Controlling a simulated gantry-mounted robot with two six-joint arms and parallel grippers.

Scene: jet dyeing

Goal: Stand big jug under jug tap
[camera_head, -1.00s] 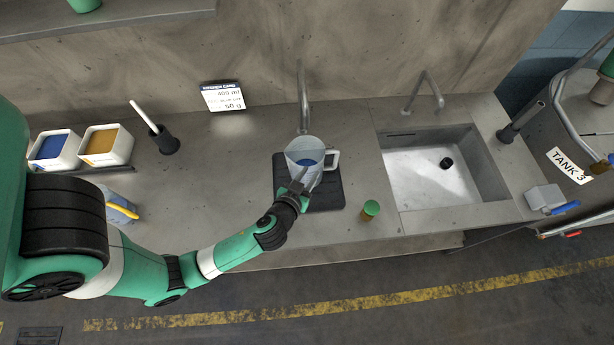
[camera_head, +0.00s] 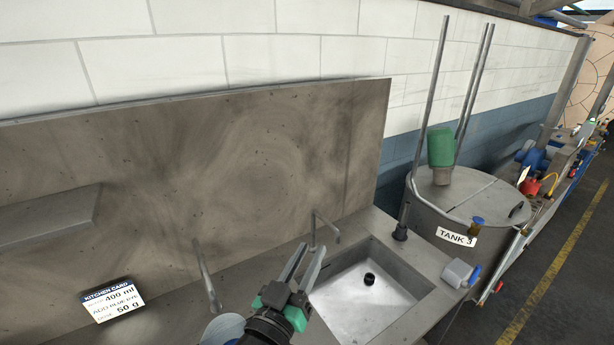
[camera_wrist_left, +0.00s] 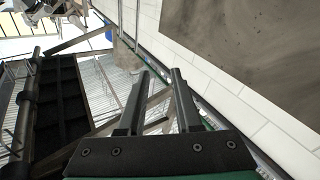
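The jug (camera_head: 222,329) shows only partly at the bottom edge of the head view, as a pale round rim with blue-grey inside. The rest of it is cut off or hidden by my left arm. A thin grey tap (camera_head: 207,280) rises just behind it. My left gripper (camera_head: 305,250) is up to the right of the jug, apart from it, between that tap and the sink. Its fingers stand apart with nothing between them, as the left wrist view (camera_wrist_left: 158,74) also shows. My right gripper is not in view.
A second tap (camera_head: 320,228) stands behind the metal sink (camera_head: 365,300), close to my left gripper. A kitchen card (camera_head: 112,301) leans at left. A grey box with a blue handle (camera_head: 459,273) sits right of the sink. The Tank 3 vessel (camera_head: 440,207) carries a green container (camera_head: 440,147).

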